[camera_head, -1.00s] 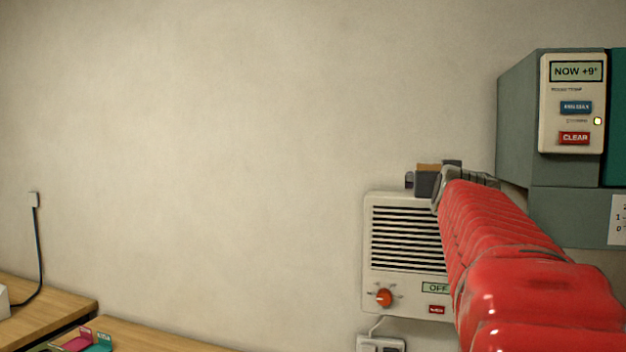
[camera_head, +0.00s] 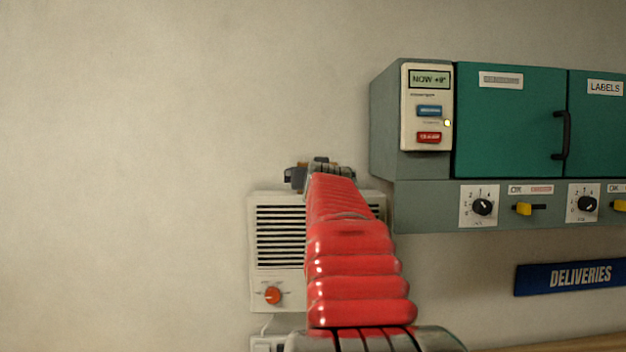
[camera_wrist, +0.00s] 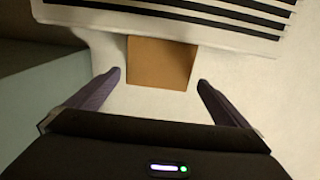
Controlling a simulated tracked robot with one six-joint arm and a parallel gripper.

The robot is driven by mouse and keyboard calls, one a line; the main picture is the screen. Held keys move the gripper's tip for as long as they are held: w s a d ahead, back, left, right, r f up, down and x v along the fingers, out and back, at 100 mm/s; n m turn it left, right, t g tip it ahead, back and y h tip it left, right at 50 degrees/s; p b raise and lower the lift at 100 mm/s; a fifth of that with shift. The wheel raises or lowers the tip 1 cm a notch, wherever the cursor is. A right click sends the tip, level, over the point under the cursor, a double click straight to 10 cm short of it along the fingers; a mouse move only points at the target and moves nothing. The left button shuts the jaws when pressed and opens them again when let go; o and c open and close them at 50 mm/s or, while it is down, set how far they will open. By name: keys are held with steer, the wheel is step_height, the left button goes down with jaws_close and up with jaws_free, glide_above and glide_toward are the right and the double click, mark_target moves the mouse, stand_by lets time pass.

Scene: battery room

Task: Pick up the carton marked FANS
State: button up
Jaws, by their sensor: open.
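In the wrist view a plain brown, box-like thing (camera_wrist: 162,62) shows between and just beyond the fingertips of my gripper (camera_wrist: 159,82). The two fingers are apart, with pale space between each fingertip and the brown thing. No marking shows on its visible face, so I cannot tell whether it is the carton marked FANS. No FANS label can be read in either view. In the head view my red arm hides most of my gripper; only dark parts of it (camera_head: 294,179) show above the heater.
A white slatted heater (camera_head: 268,235) on the wall is partly behind my arm. At right are a control panel (camera_head: 427,107), green cabinet doors (camera_head: 508,120), a grey strip with knobs and yellow levers (camera_head: 440,205), and a blue DELIVERIES sign (camera_head: 575,277). The wall at left is bare.

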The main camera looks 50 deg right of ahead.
stand_by(0.3)
steer(key=shift+x, duration=2.65)
steer(key=shift+s+r, duration=0.1)
steer(key=c, duration=1.2)
